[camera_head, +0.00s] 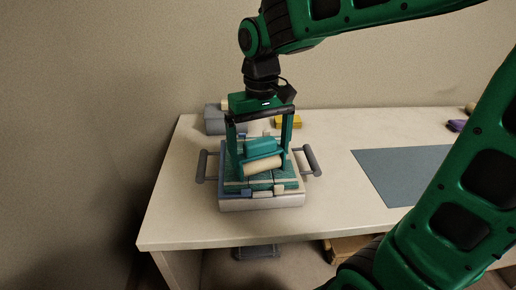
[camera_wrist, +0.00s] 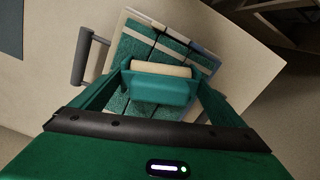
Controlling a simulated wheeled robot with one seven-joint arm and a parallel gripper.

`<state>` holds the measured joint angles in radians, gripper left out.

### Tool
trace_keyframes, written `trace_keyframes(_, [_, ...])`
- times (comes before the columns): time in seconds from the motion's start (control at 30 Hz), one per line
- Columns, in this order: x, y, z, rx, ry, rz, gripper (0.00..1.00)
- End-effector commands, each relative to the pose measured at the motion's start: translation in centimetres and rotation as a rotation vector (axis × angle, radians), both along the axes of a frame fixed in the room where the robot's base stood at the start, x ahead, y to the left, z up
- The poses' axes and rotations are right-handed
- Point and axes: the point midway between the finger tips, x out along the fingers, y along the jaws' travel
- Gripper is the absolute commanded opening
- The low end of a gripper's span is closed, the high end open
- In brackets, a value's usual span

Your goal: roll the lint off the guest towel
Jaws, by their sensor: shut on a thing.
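My gripper (camera_head: 262,150) is shut on a teal lint roller (camera_head: 262,147) with a cream roll (camera_head: 263,166) at its front. In the wrist view the roller's teal body (camera_wrist: 160,90) sits between my fingers, with the cream roll (camera_wrist: 160,69) lying across the towel. The teal guest towel (camera_head: 285,184) has pale stripes and lies on a light tray (camera_head: 262,203) with grey side handles. It also shows in the wrist view (camera_wrist: 125,60). The roll is over the towel; I cannot tell whether it touches. My gripper hides the back of the towel.
A grey box (camera_head: 214,120) and a yellow block (camera_head: 288,122) stand behind the tray. A blue-grey mat (camera_head: 385,172) lies to the right, and a purple item (camera_head: 456,125) sits farther right. The table (camera_head: 170,215) is clear left of the tray.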

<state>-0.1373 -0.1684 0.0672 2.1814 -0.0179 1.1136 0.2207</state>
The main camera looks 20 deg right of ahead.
Motion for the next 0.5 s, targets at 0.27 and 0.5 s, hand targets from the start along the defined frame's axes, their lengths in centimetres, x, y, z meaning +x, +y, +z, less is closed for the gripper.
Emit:
trace_keyframes(0.27, [0.4,0.9,0.0,0.0,0.0,0.002,0.76])
trace_keyframes(0.5, [0.9,2.5,0.0,0.0,0.0,0.002,0.76])
